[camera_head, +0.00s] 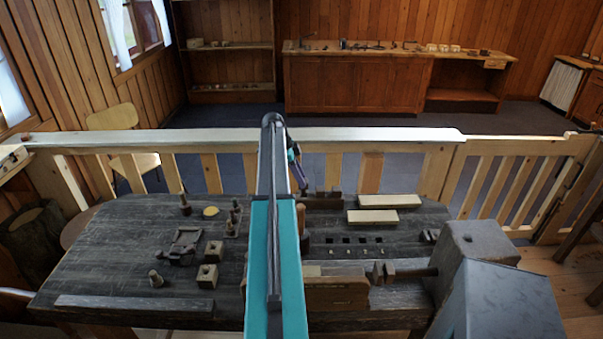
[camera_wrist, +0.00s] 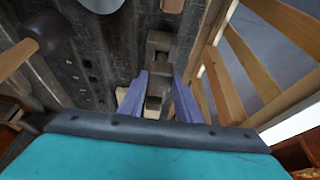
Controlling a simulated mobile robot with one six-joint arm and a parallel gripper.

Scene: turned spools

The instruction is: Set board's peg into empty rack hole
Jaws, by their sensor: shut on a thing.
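My gripper (camera_head: 299,178) is over the back of the workbench, partly behind my teal arm in the head view. In the wrist view its two purple fingers (camera_wrist: 159,92) are shut on a small grey-brown piece (camera_wrist: 155,88). Its outline blends with the dark things behind it, so I cannot tell its full shape. A small rack (camera_head: 233,222) with upright turned pegs stands left of my arm, partly hidden by it; I cannot make out its empty hole. Another turned peg (camera_head: 185,205) stands to its left, near a yellow disc (camera_head: 211,211).
The workbench (camera_head: 110,245) also carries a dark tool (camera_head: 183,244), wooden blocks (camera_head: 207,275), a plane-like tool (camera_head: 325,201) and two pale blocks (camera_head: 388,200). A mallet (camera_wrist: 38,35) shows in the wrist view. A railing (camera_head: 380,134) runs behind. The bench's left part is mostly clear.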

